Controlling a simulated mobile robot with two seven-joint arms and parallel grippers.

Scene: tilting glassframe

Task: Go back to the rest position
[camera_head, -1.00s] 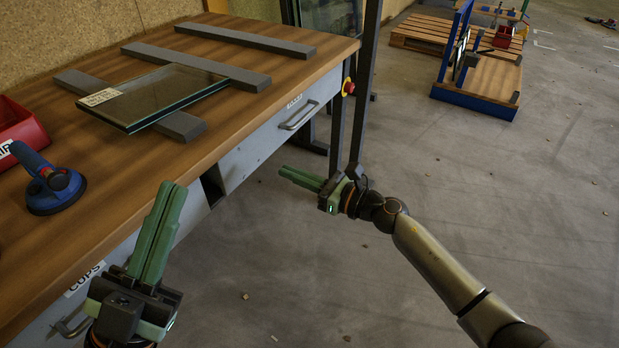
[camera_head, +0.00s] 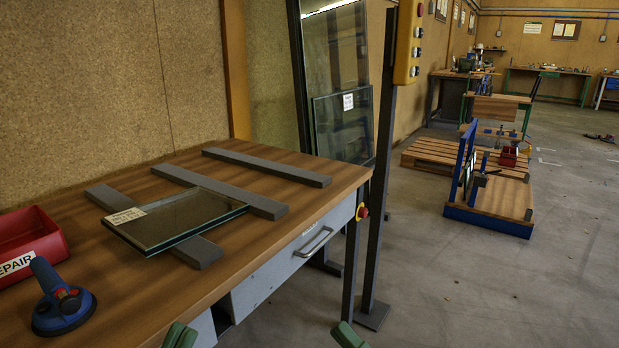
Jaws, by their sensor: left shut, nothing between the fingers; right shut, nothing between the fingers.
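My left gripper (camera_head: 180,337) shows only its green fingertips at the bottom edge, just in front of the wooden workbench's front side. Its fingers are together with nothing between them. My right gripper (camera_head: 347,335) shows only a green fingertip at the bottom edge, over the floor to the right of the bench. It is shut and empty. The rest of both grippers and both arms are out of view below.
The workbench (camera_head: 130,293) holds a glass pane (camera_head: 180,218) on grey bars, a blue suction cup (camera_head: 62,305) and a red bin (camera_head: 28,245). A dark post (camera_head: 378,200) stands right of the bench. A blue-framed wooden stand (camera_head: 495,205) is farther off. Floor between is clear.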

